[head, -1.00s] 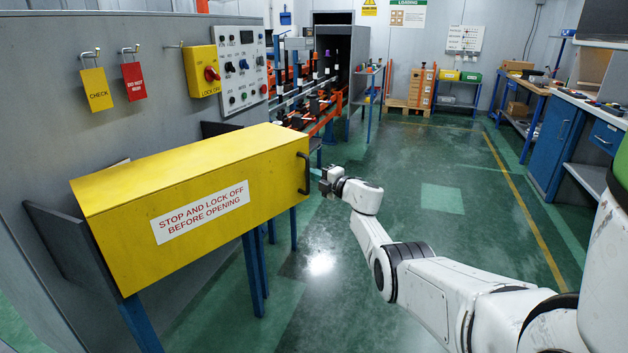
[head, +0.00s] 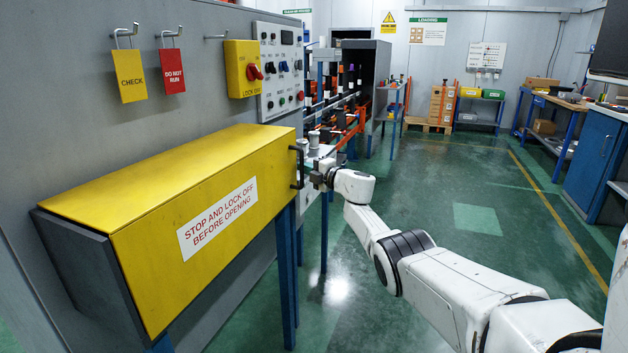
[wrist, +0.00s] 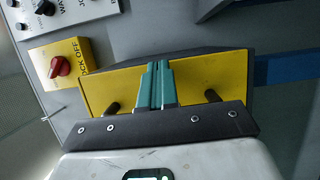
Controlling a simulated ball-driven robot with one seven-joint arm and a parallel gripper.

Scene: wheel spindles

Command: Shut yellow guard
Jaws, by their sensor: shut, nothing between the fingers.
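The yellow guard (head: 200,195) is a long box-shaped cover with a red and white "STOP AND LOCK OFF" label. In the head view it sits down over the grey housing (head: 85,260), its top edge close along the housing's left end. Its dark handle (head: 297,167) is at the right end of the front face. My gripper (head: 318,180) is just right of the handle, shut and empty. In the wrist view its teal fingertips (wrist: 158,75) are together before the guard's yellow panel (wrist: 205,78). Whether they touch it I cannot tell.
A control panel (head: 280,68), a yellow lock-off box with red switch (head: 243,68) and hanging tags (head: 130,76) are on the grey wall above the guard. Spindle stations (head: 335,110) stand beyond. Green floor (head: 420,190) to the right is clear.

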